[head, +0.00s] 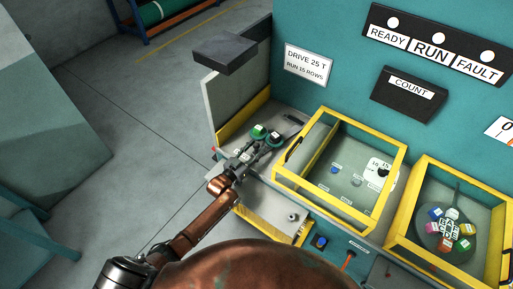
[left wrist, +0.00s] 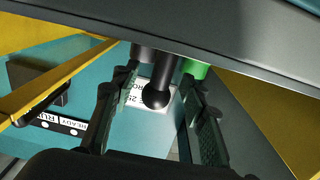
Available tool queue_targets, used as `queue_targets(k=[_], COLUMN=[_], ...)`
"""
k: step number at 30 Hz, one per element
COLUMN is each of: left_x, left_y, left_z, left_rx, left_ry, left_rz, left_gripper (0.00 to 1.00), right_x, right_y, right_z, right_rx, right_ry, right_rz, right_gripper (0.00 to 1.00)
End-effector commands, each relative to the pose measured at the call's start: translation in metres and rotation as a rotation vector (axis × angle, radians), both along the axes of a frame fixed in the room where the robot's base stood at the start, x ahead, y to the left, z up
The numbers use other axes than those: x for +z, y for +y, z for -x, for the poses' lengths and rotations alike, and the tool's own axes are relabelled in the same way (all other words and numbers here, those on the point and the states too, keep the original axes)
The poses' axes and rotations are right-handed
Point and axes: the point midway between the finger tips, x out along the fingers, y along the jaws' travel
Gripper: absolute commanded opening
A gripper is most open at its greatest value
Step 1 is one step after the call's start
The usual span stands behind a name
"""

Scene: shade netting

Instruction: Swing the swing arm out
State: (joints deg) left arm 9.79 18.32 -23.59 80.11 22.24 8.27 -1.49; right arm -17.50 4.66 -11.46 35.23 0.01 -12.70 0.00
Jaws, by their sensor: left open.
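My left gripper (head: 246,156) reaches into the open bay at the left end of the teal machine. In the left wrist view its two fingers (left wrist: 160,92) stand apart, open. A black ball knob on a dark stem (left wrist: 156,96) shows between them, with no finger visibly closed on it. This knob looks like part of the swing arm, but most of that arm is hidden. A green round part (head: 258,131) sits at the fingers in the head view; green also shows behind the knob (left wrist: 196,69). My right gripper is not in view.
A yellow-framed clear box (head: 283,178) stands right of the bay, and another (head: 403,236) beyond it. A grey upright panel (head: 222,105) bounds the bay at the left. A yellow-edged open drawer (head: 262,228) lies below. The floor (head: 130,130) at the left is clear.

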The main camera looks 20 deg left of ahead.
Motion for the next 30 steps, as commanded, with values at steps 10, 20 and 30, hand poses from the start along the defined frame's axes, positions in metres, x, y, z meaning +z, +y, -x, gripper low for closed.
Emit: queue_targets(k=[10, 20, 30], left_x=[-0.001, -0.001, -0.001], left_y=[-0.002, -0.002, -0.002], left_z=[-0.002, -0.002, -0.002], left_rx=[-0.001, -0.001, -0.001], left_ry=[0.001, 0.001, 0.001], left_rz=[0.0, 0.0, 0.0], left_gripper=[0.36, 0.13, 0.0], right_x=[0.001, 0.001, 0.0], right_y=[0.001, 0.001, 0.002], right_z=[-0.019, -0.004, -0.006], right_rx=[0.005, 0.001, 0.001], right_ry=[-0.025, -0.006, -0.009], right_rz=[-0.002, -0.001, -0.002], right_gripper=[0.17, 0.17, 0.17])
